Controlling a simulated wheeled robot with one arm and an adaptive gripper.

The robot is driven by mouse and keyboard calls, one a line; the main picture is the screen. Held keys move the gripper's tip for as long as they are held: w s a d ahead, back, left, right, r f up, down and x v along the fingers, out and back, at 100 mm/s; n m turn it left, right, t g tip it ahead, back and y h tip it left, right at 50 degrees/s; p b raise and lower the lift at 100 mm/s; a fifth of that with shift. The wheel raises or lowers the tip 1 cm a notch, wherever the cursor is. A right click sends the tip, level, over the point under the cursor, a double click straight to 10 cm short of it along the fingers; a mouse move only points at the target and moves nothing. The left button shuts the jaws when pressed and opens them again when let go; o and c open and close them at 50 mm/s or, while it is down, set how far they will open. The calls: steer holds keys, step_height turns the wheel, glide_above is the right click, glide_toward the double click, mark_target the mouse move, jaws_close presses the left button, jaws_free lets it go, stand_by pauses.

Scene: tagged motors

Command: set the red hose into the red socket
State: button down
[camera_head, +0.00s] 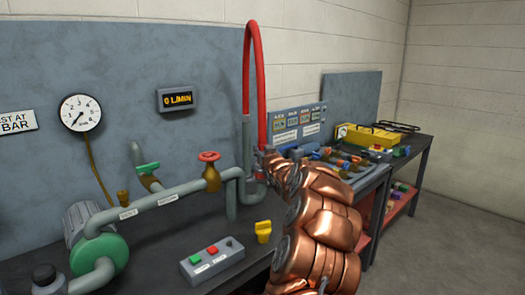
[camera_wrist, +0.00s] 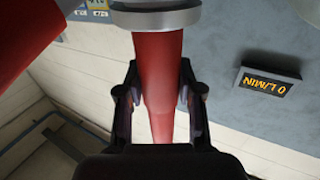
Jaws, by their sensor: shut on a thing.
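The red hose (camera_head: 254,30) makes a tall arch above the pipework in the head view. One leg runs down to an upright grey pipe (camera_head: 246,125), the other down to my gripper (camera_head: 268,163). In the wrist view my gripper (camera_wrist: 158,100) has its dark fingers on both sides of the red hose (camera_wrist: 158,60), shut on it. A pale grey collar (camera_wrist: 155,16) crosses the hose at the top of that view. A small red patch (camera_head: 259,176) shows just below my gripper; I cannot tell whether it is the red socket or part of the hose. My arm hides much there.
A red valve wheel (camera_head: 209,156) and a grey pipe run stand left of my gripper. A control box (camera_head: 212,261) and a yellow part (camera_head: 263,231) sit on the front bench. The bench at right holds several tools and a yellow case (camera_head: 370,136).

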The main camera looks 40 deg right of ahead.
stand_by(0.3)
steer(key=c, duration=0.7)
jaws_free()
steer(key=shift+f, duration=0.1)
steer(key=v, duration=1.2)
